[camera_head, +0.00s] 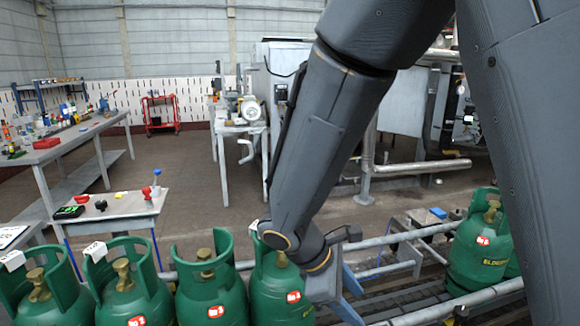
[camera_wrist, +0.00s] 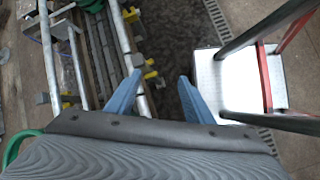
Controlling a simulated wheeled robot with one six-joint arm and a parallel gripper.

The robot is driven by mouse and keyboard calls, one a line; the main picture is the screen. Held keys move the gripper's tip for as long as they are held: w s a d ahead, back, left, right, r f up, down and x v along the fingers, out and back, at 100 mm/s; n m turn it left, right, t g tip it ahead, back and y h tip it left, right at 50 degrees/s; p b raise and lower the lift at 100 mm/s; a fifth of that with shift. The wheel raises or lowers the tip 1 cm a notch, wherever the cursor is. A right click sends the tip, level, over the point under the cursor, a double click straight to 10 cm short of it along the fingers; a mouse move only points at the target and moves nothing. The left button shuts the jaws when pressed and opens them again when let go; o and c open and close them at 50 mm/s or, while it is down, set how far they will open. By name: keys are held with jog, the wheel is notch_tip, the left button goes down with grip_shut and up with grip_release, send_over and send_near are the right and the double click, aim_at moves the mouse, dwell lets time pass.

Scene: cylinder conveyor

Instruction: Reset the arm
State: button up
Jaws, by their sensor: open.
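My gripper (camera_wrist: 157,88) is open, with its two blue fingers apart and nothing between them in the wrist view. In the head view my arm reaches down from the upper right and my gripper (camera_head: 347,296) is low, by the conveyor rails. Several green gas cylinders stand in a row at the lower left, the nearest one (camera_head: 275,290) partly behind my wrist. Another green cylinder (camera_head: 478,250) stands to the right on the conveyor (camera_head: 400,295). In the wrist view a green edge (camera_wrist: 14,148) shows at the left, beside my gripper.
Conveyor rails (camera_wrist: 128,55) run along the left of the wrist view. A white platform with red and dark bars (camera_wrist: 224,88) lies to the right. In the head view, a small table (camera_head: 118,205) and a long bench (camera_head: 70,145) stand left; the middle floor is clear.

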jog(key=s+d+r+m+g+y, duration=0.1)
jog(key=s+d+m+y, duration=0.5)
jog(key=m, duration=0.9)
jog(key=shift+s+d+r+p, duration=0.2)
jog(key=shift+s+r+p, duration=0.25)
jog(key=shift+s+r, duration=0.15)
